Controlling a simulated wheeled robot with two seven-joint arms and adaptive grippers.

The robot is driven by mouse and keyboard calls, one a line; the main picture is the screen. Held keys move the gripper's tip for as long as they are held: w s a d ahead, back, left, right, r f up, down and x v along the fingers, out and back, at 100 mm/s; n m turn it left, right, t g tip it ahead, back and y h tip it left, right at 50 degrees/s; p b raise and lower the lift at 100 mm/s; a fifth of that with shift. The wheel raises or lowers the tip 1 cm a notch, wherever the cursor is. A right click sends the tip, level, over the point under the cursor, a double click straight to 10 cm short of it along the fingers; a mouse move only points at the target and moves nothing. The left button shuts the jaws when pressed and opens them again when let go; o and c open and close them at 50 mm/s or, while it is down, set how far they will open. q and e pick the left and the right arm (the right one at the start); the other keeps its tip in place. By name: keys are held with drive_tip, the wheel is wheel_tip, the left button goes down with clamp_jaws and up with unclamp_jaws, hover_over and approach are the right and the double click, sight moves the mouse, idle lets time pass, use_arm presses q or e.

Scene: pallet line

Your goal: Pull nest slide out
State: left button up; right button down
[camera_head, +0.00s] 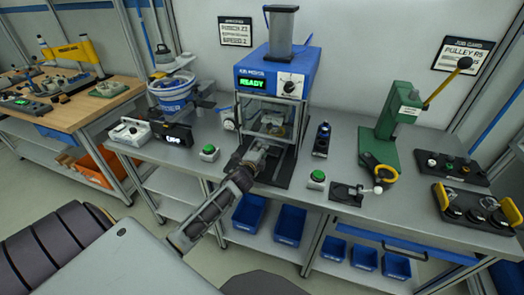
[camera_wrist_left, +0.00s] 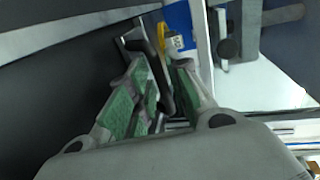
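The press (camera_head: 268,75) with a blue head and a green READY display stands mid-bench. The nest slide sits low in its frame, on a dark base plate (camera_head: 272,172); the arm partly hides it. My left gripper (camera_head: 256,152) is at the front of the press, low down. In the left wrist view, its green-padded fingers (camera_wrist_left: 163,72) stand apart on either side of a black handle-like bar (camera_wrist_left: 160,85). Small gaps seem to remain, so I see no firm grip. A yellow part (camera_wrist_left: 163,38) shows beyond the fingertips. My right gripper is out of view.
Green-button boxes (camera_head: 209,153) (camera_head: 317,179) flank the press front. A dark blue bottle-like item (camera_head: 322,138) stands to its right. A green lever press (camera_head: 398,115) is farther right, a feeder bowl (camera_head: 170,92) to the left. Blue bins (camera_head: 289,224) sit below the bench.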

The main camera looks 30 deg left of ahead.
use_arm(q)
drive_tip(key=shift+w+a+f, duration=0.1)
drive_tip(key=shift+w+f, duration=0.05)
drive_tip(key=shift+w, duration=0.4)
clamp_jaws()
